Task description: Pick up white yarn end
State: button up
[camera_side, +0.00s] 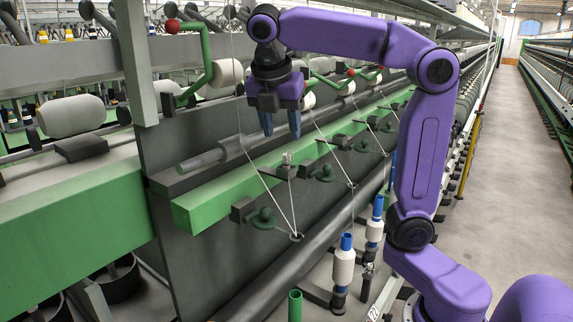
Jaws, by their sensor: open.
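My gripper (281,130) hangs pointing down from my arm, with its two blue fingers apart and nothing seen between them. A thin white yarn (279,208) runs down from the upper rollers, left of my gripper, to a dark ring guide (296,236). A second white strand rises from that guide to a small grey clip (287,159) just below my fingers. The fingers appear above the clip and apart from it. I cannot tell where the loose yarn end is.
A green rail (205,207) with dark knobs crosses below my gripper. Bobbins, one with white yarn (344,268), stand at the front. A green lever with a red ball (172,26) and white yarn rolls (72,116) are at the left. A clear aisle (500,170) lies right.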

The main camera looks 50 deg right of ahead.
aim_at(286, 155)
jog(key=x, duration=0.7)
jog(key=shift+d+f, duration=0.15)
jog(key=c, duration=0.8)
